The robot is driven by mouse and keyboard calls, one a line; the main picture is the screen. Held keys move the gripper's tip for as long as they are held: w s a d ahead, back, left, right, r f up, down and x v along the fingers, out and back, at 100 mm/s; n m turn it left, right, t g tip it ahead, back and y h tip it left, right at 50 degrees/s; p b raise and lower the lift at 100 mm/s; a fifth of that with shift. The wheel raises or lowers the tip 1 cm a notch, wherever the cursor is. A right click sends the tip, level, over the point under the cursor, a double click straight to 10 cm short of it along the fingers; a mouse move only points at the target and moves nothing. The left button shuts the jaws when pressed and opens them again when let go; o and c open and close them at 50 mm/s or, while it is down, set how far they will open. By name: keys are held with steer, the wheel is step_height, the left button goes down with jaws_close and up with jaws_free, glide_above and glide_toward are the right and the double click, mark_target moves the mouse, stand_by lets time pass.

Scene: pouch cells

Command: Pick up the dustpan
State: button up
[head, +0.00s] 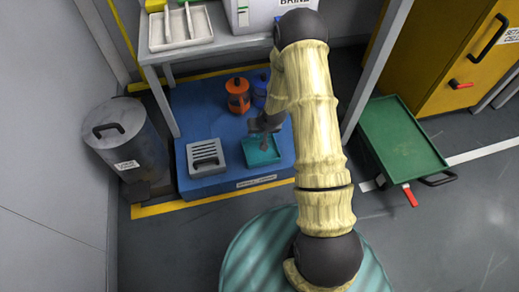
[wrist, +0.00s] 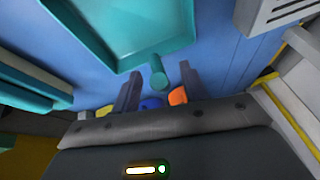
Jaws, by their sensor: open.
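The teal dustpan (head: 263,153) lies on the blue platform under the table, open pan facing up. In the wrist view the dustpan (wrist: 140,32) fills the top, and its short rounded handle (wrist: 158,76) points toward my gripper. My gripper (head: 264,138) is low over the handle side of the pan in the head view. In the wrist view my gripper (wrist: 162,76) is open, with one finger on each side of the handle. A gap shows at both sides. Whether the fingers are level with the handle is hard to tell.
The blue platform (head: 190,120) also holds a grey slotted box (head: 206,157), an orange canister (head: 238,95) and a blue canister (head: 259,92) behind the gripper. A metal bin (head: 125,140) stands left. A green tray cart (head: 402,137) stands right. Table legs flank the platform.

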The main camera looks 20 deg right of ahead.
stand_by(0.5)
jaws_close()
step_height(320, 180, up, 10)
steer(key=p, duration=0.7)
stand_by(0.5)
